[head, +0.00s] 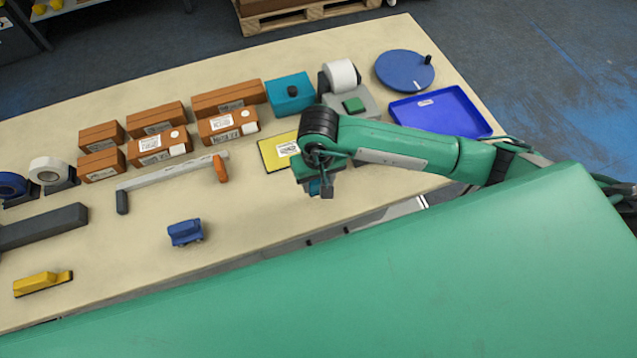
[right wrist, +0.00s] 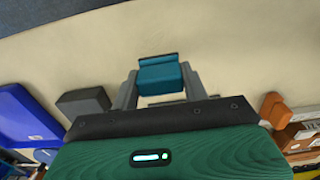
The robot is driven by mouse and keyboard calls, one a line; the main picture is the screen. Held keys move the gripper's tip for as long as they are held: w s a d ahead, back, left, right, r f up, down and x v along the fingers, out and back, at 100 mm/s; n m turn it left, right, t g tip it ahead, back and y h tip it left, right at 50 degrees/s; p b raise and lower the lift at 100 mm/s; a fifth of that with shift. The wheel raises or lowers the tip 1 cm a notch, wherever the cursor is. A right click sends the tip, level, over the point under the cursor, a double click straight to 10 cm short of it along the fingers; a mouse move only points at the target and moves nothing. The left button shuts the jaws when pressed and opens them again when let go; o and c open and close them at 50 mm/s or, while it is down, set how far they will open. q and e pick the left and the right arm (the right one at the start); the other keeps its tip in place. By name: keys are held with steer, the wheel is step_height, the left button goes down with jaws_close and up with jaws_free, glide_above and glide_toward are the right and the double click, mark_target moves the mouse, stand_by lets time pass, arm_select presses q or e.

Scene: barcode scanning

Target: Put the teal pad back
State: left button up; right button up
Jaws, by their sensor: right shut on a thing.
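The teal pad (right wrist: 158,75) is a small block with a raised lip, held between the two grey fingers of my right gripper (right wrist: 155,88) in the right wrist view. In the head view my right gripper (head: 320,182) points down over the front of the table, just in front of a yellow sheet. Only a small bluish part of the pad shows below it there; the rest is hidden by the gripper. I cannot tell whether the pad touches the table. My left gripper is not in view.
A blue pad-like block (head: 185,232) and a yellow one (head: 42,283) lie on the table (head: 260,222). Brown boxes (head: 228,124), a teal box (head: 290,92), a label printer (head: 348,95) and a blue tray (head: 440,111) stand behind. The front middle is clear.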

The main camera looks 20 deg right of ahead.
mark_target(318, 188)
step_height(318, 188, down, 4)
steer(key=shift+r+p, duration=0.15)
steer(key=shift+p, duration=0.5)
steer(key=shift+f, duration=0.25)
steer(key=o, duration=1)
steer(key=shift+o, duration=0.2)
steer(key=shift+r, duration=0.1)
steer(key=shift+r, duration=0.15)
step_height(318, 188, up, 10)
steer(key=b, duration=0.4)
steer(key=shift+r+b, duration=0.25)
steer(key=shift+b, duration=0.1)
steer(key=shift+r, duration=0.65)
